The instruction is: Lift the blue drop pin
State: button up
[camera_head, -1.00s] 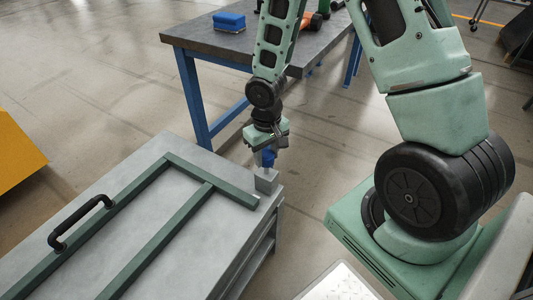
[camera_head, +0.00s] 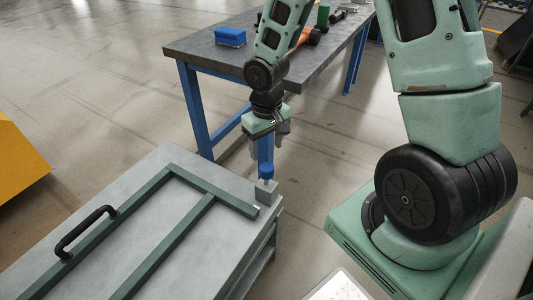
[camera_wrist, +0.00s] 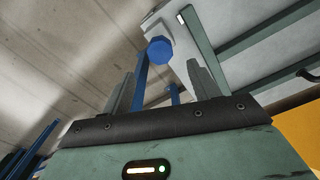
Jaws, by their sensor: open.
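The blue drop pin (camera_head: 266,172) stands upright in a small grey block (camera_head: 266,190) at the far right corner of the grey bench. Its round blue head also shows in the wrist view (camera_wrist: 160,50), beyond the fingers. My gripper (camera_head: 268,152) is open and empty, above the pin and apart from it. In the wrist view my gripper (camera_wrist: 160,88) has its two grey fingers spread wide, with the pin head seen between and beyond them. The lower part of the pin is hidden in the block.
The grey bench (camera_head: 110,245) carries a green frame (camera_head: 152,245) with a black handle (camera_head: 85,232). A blue-legged table (camera_head: 200,50) behind holds a blue brush (camera_head: 230,36) and tools. A yellow object (camera_head: 18,165) is at the left. Floor between bench and table is open.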

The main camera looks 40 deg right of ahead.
notch_tip(320, 180, up, 9)
jog(key=p, duration=0.2)
jog(key=shift+r+p, duration=0.15)
jog(key=shift+p, duration=0.15)
jog(key=s+a+r+n, duration=0.4)
jog(key=s+a, duration=0.5)
jog(key=s+a+r+n, duration=0.4)
jog(key=s+a, duration=0.5)
jog(key=s, duration=0.1)
notch_tip(320, 180, up, 15)
jog(key=p, duration=1.5)
jog(key=shift+w+y, duration=0.25)
jog(key=shift+y, duration=0.05)
